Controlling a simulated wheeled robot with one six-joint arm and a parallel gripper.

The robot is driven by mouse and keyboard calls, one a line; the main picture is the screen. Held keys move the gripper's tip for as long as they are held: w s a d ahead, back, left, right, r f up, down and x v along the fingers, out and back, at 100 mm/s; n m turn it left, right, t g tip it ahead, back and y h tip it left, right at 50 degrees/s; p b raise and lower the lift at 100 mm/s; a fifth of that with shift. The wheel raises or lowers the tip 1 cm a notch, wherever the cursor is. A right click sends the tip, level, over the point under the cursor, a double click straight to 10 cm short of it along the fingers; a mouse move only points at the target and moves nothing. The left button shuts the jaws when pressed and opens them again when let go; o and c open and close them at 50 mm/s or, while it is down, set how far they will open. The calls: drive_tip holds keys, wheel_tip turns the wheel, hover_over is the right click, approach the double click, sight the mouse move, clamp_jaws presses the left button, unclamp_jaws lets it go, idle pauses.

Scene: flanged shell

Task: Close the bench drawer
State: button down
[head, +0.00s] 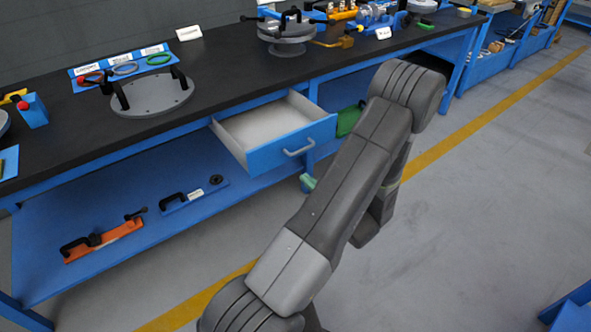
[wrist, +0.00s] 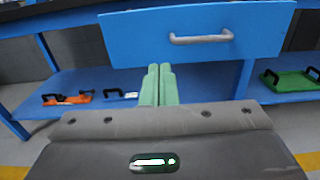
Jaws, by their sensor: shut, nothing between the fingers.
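The bench drawer (head: 290,147) is blue with a pale, empty-looking inside and a grey bar handle (head: 299,147). It stands pulled out from under the black bench top in the head view. In the wrist view the drawer front (wrist: 130,42) fills the upper middle, with its handle (wrist: 201,37) right of centre. My gripper's green fingers (wrist: 158,84) are shut and empty, below and a little left of the handle. They appear apart from the handle. In the head view my gripper (head: 308,182) shows only as a green tip below the drawer front, mostly hidden by my arm.
The lower blue shelf (head: 150,240) holds an orange tool (head: 104,241), a blue plate with a black handle (head: 194,193) and a green item (head: 348,120). A grey round flange (head: 152,94) sits on the bench top. The floor before the drawer is clear.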

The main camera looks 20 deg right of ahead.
sight(278, 153)
drive_tip(key=x, duration=1.2)
drive_tip(key=shift+w+a, duration=0.2)
drive_tip(key=shift+w, duration=0.15)
